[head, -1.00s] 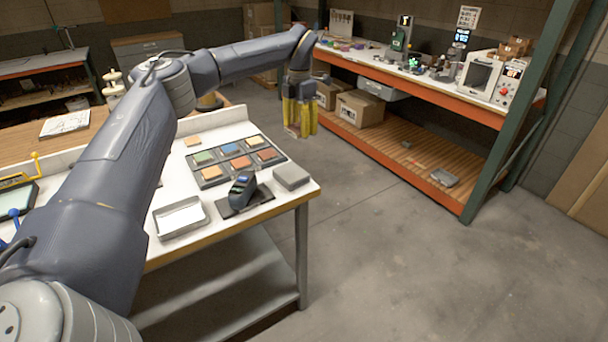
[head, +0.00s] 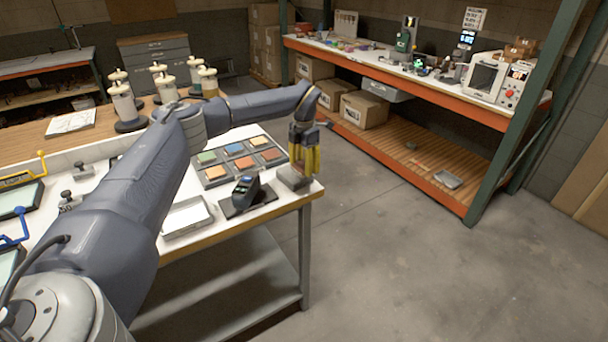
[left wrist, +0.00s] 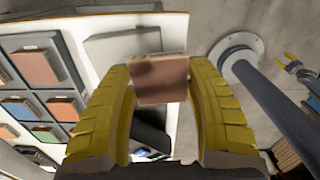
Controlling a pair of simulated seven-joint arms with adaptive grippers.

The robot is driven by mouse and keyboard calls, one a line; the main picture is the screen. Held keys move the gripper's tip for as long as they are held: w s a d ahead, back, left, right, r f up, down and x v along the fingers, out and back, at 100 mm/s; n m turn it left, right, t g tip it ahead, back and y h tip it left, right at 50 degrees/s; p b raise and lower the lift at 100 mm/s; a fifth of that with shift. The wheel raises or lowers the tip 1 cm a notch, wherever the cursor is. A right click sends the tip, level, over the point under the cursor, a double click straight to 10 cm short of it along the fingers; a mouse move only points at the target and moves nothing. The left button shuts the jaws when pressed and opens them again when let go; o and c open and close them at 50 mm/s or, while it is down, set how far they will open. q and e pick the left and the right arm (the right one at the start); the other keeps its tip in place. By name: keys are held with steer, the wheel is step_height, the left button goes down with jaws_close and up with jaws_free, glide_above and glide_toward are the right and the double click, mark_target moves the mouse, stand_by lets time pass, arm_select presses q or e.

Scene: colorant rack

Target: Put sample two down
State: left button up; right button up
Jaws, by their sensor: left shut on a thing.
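My left gripper (head: 304,172) is shut on a flat, square, reddish-brown sample, sample two (left wrist: 162,80), which shows between the yellow fingers in the left wrist view. In the head view the fingers hide the sample. The gripper points down at the grey block (head: 291,181) near the table's right corner and covers part of it. The block also shows behind the sample in the left wrist view (left wrist: 112,46). I cannot tell whether sample and block touch. My right gripper (left wrist: 303,65) is small at the right edge of the left wrist view, its yellow fingers apart.
A dark tray (head: 228,164) with several coloured samples lies left of the block. A dark handheld device (head: 245,190) on a black mat and a white tray (head: 186,217) are nearer. The table edge is close to the gripper. Several cylinders stand at the back left.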

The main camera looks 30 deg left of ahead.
mark_target(304, 179)
arm_select(q)
steer(key=shift+f, duration=1.8)
steer(key=shift+f, duration=0.1)
steer(key=o, duration=1)
